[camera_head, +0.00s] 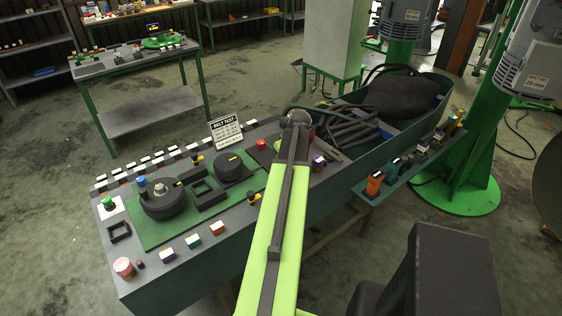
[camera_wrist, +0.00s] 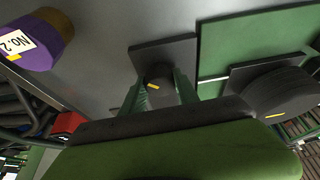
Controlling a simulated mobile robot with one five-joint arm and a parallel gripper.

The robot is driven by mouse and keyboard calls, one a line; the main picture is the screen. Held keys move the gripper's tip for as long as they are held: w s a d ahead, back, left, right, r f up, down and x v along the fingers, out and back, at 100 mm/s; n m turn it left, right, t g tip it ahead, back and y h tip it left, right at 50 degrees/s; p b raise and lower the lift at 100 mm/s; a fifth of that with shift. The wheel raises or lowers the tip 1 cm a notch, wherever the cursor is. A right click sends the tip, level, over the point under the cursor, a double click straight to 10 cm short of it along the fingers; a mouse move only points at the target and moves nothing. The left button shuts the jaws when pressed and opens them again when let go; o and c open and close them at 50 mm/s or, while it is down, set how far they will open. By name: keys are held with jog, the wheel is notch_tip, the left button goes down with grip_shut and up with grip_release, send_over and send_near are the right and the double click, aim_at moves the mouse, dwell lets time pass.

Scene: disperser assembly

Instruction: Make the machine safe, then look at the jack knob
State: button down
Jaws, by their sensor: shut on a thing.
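My gripper (camera_wrist: 160,88) has its green fingers on either side of a small dark knob (camera_wrist: 156,76) with a yellow mark and is shut on it. The knob stands on a dark square plate (camera_wrist: 178,50). In the head view my arm reaches over the machine's panel, and its end (camera_head: 298,118) hides what it holds. A larger round dark knob (camera_wrist: 268,95) with a yellow mark sits beside it; a similar one shows on the green panel (camera_head: 232,168). I cannot tell which knob is the jack knob. A red button (camera_head: 261,144) stands near the panel's back edge.
A white sign (camera_head: 226,130) stands at the back edge. Several coloured blocks line the front edge, and a green shelf (camera_head: 408,160) with tools is at the right. Open floor lies left of the machine.

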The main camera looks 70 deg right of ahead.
jog(key=n, duration=0.1)
jog(key=n+y, duration=0.1)
jog(key=n, duration=0.2)
jog(key=shift+w+d+r+t+y, duration=0.1)
jog(key=shift+w+d+t+y, duration=0.1)
jog(key=shift+w+t+y, duration=0.15)
jog(key=shift+a+n+y, duration=0.1)
jog(key=shift+n+y, duration=0.35)
jog(key=shift+n, duration=1.05)
jog(key=c, duration=0.9)
grip_release()
jog(key=shift+s, duration=0.1)
